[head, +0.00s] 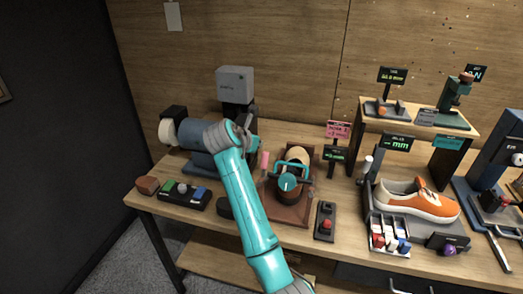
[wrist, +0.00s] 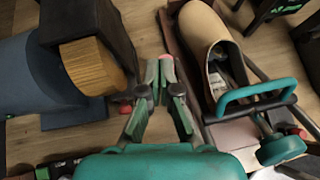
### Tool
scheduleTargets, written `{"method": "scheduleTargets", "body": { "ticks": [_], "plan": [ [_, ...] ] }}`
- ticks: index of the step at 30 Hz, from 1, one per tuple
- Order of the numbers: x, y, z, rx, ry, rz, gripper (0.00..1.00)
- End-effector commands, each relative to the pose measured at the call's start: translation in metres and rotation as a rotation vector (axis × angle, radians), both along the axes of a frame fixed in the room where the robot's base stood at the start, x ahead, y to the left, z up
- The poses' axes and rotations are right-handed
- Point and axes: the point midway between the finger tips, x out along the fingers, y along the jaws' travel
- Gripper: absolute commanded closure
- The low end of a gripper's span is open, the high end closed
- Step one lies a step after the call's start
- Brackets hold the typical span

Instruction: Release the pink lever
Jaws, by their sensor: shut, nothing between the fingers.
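The pink lever (head: 264,162) stands upright at the left edge of the brown clamp stand (head: 283,211) in the head view. In the wrist view a small pink tip (wrist: 166,57) shows just beyond the fingertips; it looks like the lever's end, and the rest is hidden behind the fingers. My gripper (wrist: 160,72) is shut and empty, with its fingertips close to the pink tip. I cannot tell whether they touch it.
A blue-grey machine with a tan roller (wrist: 88,66) stands close on the left of my gripper. A button box (head: 185,194) sits at the table's front left. A red-button box (head: 325,222) and an orange sneaker (head: 415,200) on a rack stand to the right.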

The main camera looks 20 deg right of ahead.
Motion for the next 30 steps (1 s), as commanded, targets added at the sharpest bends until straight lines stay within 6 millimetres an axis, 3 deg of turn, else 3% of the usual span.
{"method": "scheduleTargets", "body": {
  "ticks": [15, 30],
  "plan": [
    [-0.004, 0.016, 0.079, -0.001, -0.002, 0.000, 1.00],
    [-0.005, 0.018, 0.087, 0.000, -0.001, -0.001, 1.00]
  ]
}}
